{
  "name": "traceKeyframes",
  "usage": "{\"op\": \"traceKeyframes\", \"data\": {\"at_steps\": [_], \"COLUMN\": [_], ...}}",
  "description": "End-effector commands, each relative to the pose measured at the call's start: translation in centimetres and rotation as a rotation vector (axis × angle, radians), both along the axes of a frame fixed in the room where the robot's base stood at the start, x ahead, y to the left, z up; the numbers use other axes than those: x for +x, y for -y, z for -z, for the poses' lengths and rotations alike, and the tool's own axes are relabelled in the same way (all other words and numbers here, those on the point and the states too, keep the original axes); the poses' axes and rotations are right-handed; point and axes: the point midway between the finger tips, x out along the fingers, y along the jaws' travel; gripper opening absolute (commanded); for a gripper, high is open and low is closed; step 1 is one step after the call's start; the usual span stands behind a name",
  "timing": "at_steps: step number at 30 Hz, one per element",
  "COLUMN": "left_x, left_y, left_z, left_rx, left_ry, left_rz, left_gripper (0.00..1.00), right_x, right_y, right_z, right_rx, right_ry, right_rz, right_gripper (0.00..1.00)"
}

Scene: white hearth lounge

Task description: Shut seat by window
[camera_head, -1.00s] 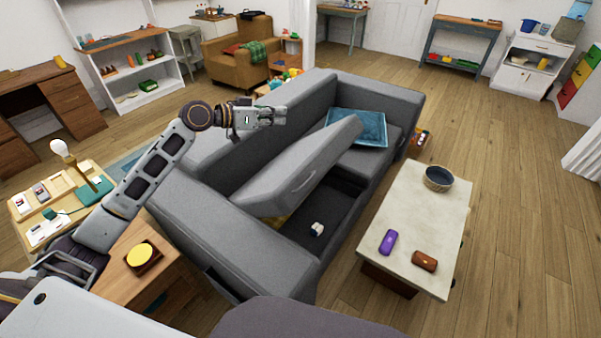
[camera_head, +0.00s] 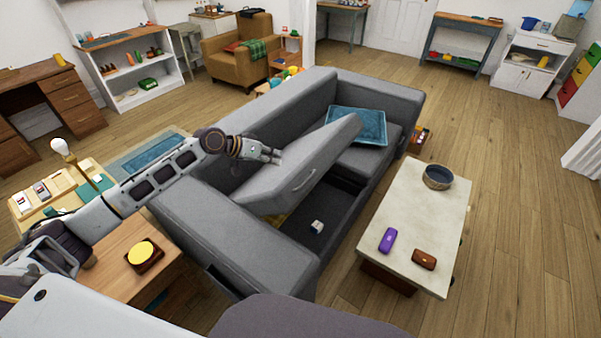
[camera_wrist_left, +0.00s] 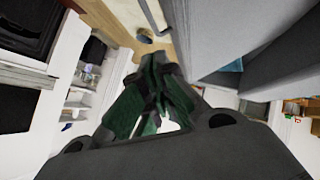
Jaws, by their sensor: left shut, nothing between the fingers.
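The grey sofa (camera_head: 228,235) stands in the middle of the head view. Its near seat (camera_head: 300,170) is hinged up and tilted, with a handle slot on its front face. Under it a dark storage space (camera_head: 335,208) is open, with a small white item (camera_head: 317,227) inside. My left gripper (camera_head: 277,155) is shut and empty, at the upper back edge of the raised seat; I cannot tell whether it touches. In the left wrist view the shut fingers (camera_wrist_left: 160,75) point toward grey surfaces. My right gripper is not in view.
A blue cushion (camera_head: 357,126) lies on the far seat. A pale coffee table (camera_head: 410,222) with a bowl (camera_head: 438,176), a purple case (camera_head: 387,240) and a brown case (camera_head: 424,259) stands right of the sofa. A wooden side table (camera_head: 112,262) is below my left arm. Floor at right is clear.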

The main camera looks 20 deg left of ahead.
Motion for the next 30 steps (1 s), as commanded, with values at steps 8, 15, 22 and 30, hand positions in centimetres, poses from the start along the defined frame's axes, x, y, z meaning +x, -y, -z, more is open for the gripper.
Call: {"op": "traceKeyframes", "data": {"at_steps": [8, 15, 22, 30], "left_x": [0.0, 0.0, 0.2, 1.1], "left_y": [0.0, 0.0, 0.2, 1.3], "left_z": [0.0, 0.0, 0.2, 1.1], "left_rx": [-0.040, -0.040, -0.041, -0.042], "left_ry": [-0.043, -0.043, -0.043, -0.042], "left_rz": [-0.045, -0.045, -0.043, -0.044], "left_gripper": [0.00, 0.00, 0.00, 0.00], "right_x": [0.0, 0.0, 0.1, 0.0], "right_y": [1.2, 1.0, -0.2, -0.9], "right_z": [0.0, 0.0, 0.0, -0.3], "right_rx": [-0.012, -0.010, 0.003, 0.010], "right_ry": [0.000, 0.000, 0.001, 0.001], "right_rz": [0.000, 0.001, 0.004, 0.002], "right_gripper": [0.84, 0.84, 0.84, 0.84]}}
